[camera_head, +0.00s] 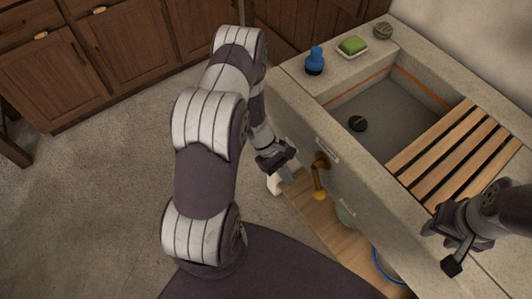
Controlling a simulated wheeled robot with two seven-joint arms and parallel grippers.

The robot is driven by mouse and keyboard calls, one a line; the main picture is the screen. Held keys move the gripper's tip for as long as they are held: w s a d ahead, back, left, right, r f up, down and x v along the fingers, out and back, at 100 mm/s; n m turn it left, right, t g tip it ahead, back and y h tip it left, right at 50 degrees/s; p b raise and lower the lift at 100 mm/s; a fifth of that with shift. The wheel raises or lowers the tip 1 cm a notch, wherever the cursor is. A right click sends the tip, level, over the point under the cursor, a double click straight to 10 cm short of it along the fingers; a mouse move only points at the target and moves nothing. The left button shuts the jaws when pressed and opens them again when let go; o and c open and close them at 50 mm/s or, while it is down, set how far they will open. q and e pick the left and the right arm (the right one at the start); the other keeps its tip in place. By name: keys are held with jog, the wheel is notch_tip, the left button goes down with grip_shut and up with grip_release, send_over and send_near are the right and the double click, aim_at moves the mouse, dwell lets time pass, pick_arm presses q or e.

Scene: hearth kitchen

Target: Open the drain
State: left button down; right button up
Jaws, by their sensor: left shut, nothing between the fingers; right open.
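A grey stone sink (390,109) has a dark round plug or drain fitting (357,124) on its basin floor. I cannot tell whether the drain is open. On the sink's front face is a brass lever (318,178) with a rounded yellowish end, hanging down. My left gripper (287,175) is shut and empty, just left of the lever in the picture; I cannot tell whether they touch. My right gripper (441,249) is open and empty, over the sink's near right rim by the wooden slats.
A slatted wooden rack (440,147) covers the basin's right part. A blue bottle (315,60), a green soap on a dish (352,45) and a striped ball (382,30) stand on the far rim. A wooden shelf (312,206) lies below the front.

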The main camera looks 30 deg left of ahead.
pick_arm(q)
jog(key=w+a+r, duration=0.1)
jog(key=a+r, duration=0.3)
jog(key=a, duration=0.2)
jog(key=shift+w+a, duration=0.3)
jog(key=shift+r, duration=0.1)
